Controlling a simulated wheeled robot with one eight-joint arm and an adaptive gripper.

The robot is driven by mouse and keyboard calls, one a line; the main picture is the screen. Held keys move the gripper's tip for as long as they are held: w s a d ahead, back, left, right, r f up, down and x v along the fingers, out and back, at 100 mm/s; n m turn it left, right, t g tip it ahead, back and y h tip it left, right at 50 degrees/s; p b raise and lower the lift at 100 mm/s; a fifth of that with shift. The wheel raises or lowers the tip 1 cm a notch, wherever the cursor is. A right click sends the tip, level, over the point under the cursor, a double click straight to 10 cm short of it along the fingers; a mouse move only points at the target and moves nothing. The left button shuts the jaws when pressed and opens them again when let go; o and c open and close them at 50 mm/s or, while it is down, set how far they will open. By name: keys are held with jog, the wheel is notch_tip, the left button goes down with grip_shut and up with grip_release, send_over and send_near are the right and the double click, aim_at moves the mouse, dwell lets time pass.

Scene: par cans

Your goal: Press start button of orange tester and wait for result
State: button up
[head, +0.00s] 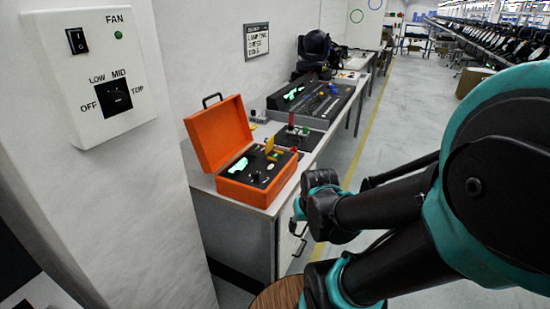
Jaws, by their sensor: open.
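The orange tester (258,190) is a case standing on the near end of the workbench, with its lid (219,132) raised open to the left. Its dark panel has a bright green display (238,165) at the left, a small upright yellow part (269,145) at the back, and several small knobs or buttons. They are too small to tell which one is the start button. My arm reaches in from the right, and its dark wrist end is to the right of the tester, apart from it in the picture. No gripper fingers can be made out.
The workbench (262,209) runs away along the wall. A dark mixer-like console (320,103) stands behind the tester, with a small dark box (300,137) between them. A fan control box (97,75) hangs at the left. The floor (405,125) right of the bench is clear.

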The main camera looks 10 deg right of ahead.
grip_shut()
dwell(1.4)
